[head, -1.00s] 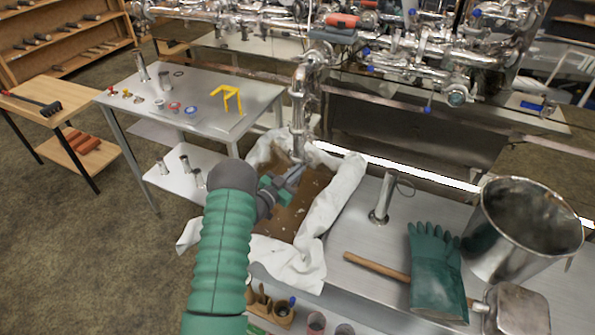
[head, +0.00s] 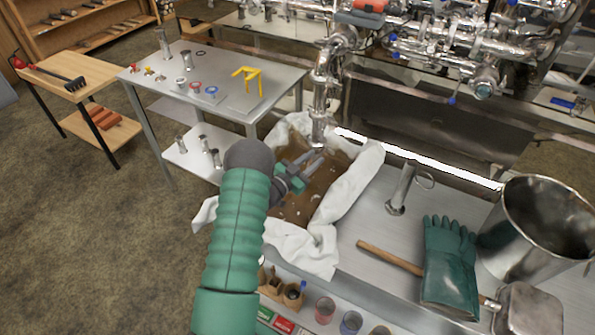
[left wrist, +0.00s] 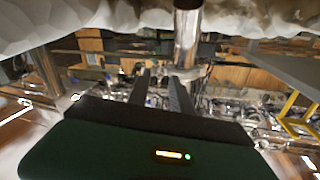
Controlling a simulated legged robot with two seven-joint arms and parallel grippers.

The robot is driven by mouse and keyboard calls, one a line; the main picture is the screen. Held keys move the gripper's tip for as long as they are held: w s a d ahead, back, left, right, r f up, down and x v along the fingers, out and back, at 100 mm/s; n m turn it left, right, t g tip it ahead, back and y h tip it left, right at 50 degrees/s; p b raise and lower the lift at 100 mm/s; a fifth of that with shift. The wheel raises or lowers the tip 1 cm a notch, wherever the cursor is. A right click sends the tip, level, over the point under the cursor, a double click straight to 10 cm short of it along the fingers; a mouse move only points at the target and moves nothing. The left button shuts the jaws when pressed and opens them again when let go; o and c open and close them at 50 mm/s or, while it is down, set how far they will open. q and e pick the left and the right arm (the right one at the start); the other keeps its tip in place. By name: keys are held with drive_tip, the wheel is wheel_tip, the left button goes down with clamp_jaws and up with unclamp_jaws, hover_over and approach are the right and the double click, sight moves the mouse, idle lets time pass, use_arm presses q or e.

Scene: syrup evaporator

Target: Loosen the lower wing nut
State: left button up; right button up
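The vertical steel pipe (head: 325,85) with clamp fittings comes down over the cloth-lined box (head: 350,190). I cannot make out the lower wing nut on it; it is too small or hidden. My left gripper (head: 312,160) is over the brown inside of the box, just below and in front of the pipe's lower end. Its two grey fingers are apart with nothing visible between them. In the left wrist view the fingers (left wrist: 160,85) are also apart, and the shiny pipe (left wrist: 188,40) shows beyond them. My right gripper is in neither view.
A steel table (head: 225,75) with small fittings and a yellow bracket (head: 248,76) stands at the left. On the right counter are an upright metal tube (head: 402,185), a green glove (head: 449,265), a wooden handle (head: 388,257) and a large steel pot (head: 535,225). Pipework fills the back.

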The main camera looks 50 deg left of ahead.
use_arm(q)
drive_tip(key=s, duration=1.5)
drive_tip(key=shift+s+d+f, duration=0.15)
drive_tip(key=shift+d, duration=0.2)
